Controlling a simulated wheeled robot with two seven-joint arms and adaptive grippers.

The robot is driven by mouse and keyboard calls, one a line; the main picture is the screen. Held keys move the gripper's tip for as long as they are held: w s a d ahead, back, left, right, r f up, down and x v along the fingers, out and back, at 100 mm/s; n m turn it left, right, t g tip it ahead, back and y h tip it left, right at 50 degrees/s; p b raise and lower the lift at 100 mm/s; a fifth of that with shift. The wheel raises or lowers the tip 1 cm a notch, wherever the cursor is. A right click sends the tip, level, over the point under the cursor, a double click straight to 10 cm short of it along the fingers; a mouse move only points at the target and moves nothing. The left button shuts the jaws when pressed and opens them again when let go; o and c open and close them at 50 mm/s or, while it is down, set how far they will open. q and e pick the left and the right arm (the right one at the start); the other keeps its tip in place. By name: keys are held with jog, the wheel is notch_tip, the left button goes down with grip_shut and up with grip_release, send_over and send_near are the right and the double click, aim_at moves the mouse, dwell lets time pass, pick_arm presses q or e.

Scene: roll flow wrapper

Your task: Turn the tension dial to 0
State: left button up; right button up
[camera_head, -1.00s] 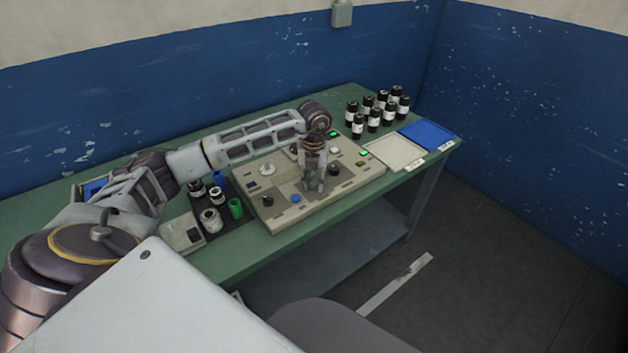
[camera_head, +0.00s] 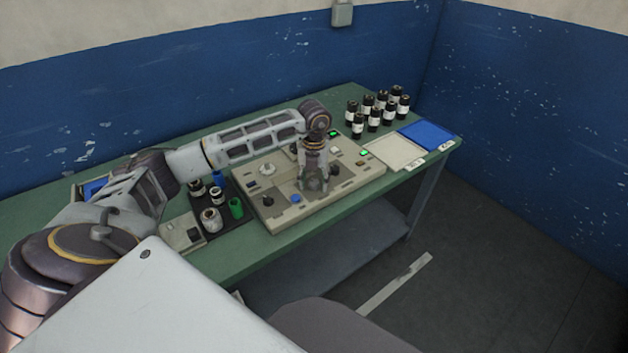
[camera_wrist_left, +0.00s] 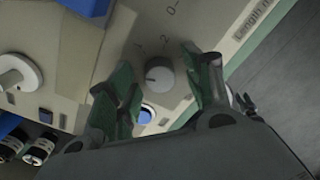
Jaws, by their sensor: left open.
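A round grey dial (camera_wrist_left: 159,75) with a pale pointer mark shows in the left wrist view, on the beige panel (camera_wrist_left: 140,40). Printed numbers, including 0 and 2, lie around it; its own name is not readable. My left gripper (camera_wrist_left: 162,84) is open, with one green-padded finger on each side of the dial. I cannot tell whether the fingers touch it. In the head view my left gripper (camera_head: 314,187) points down over the panel of the machine (camera_head: 275,221) and largely hides this dial. My right gripper is not in view.
A blue button (camera_wrist_left: 146,113) sits close to the dial. Other dark knobs (camera_head: 267,201) are on the panel. Several black bottles (camera_head: 357,126), a pale tray (camera_head: 393,152) and a blue tray (camera_head: 427,134) stand right.

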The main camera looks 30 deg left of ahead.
aim_at(314, 182)
pick_arm(q)
notch_tip(314, 182, up, 12)
dwell(0.8)
jog(key=shift+f, duration=0.1)
dwell(0.5)
